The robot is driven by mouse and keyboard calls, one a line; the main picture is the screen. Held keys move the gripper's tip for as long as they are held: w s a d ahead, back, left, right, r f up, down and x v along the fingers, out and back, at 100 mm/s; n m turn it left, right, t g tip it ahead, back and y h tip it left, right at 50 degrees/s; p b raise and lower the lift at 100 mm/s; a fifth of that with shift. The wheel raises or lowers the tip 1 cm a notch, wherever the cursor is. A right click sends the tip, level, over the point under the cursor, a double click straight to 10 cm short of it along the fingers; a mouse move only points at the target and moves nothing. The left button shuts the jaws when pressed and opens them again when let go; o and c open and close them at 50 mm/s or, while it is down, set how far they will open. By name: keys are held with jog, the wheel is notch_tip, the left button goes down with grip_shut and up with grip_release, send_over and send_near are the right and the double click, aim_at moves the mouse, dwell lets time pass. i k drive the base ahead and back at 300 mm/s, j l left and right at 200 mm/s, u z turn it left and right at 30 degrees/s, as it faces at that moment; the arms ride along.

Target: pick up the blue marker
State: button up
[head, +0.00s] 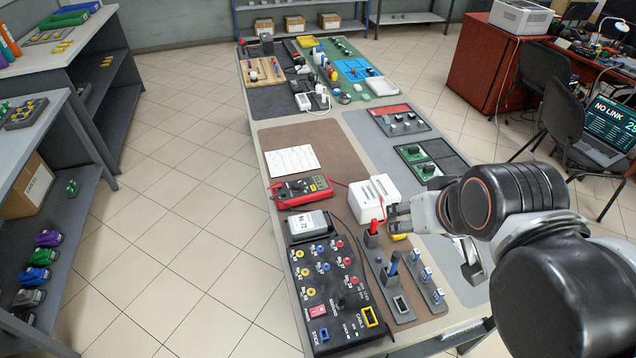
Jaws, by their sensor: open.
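A blue marker (394,263) stands upright in a dark holder strip (403,304) near the right side of the table. A red marker (374,227) stands in the same row, farther back. My gripper (433,245) is open and empty, with its fingers spread wide. It is to the right of the blue marker and a little behind it, apart from it. One finger is near the red marker and the white box; the other is farther right. The lower end of the blue marker is hidden in the holder.
A black control panel (334,290) with coloured sockets lies left of the holder. A second strip with small blue-white pieces (427,274) is to its right. A red multimeter (301,188) and a white box (374,198) stand behind. Brown mat (305,137) is partly clear.

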aim_at(396, 256)
jog(key=k+l+u, duration=0.15)
jog(key=l+u, duration=0.15)
jog(key=u, duration=0.15)
jog(key=k+l+u, duration=0.2)
jog(key=u, duration=0.25)
jog(key=k+l, duration=0.1)
jog(key=k, duration=0.2)
jog(key=i, duration=0.3)
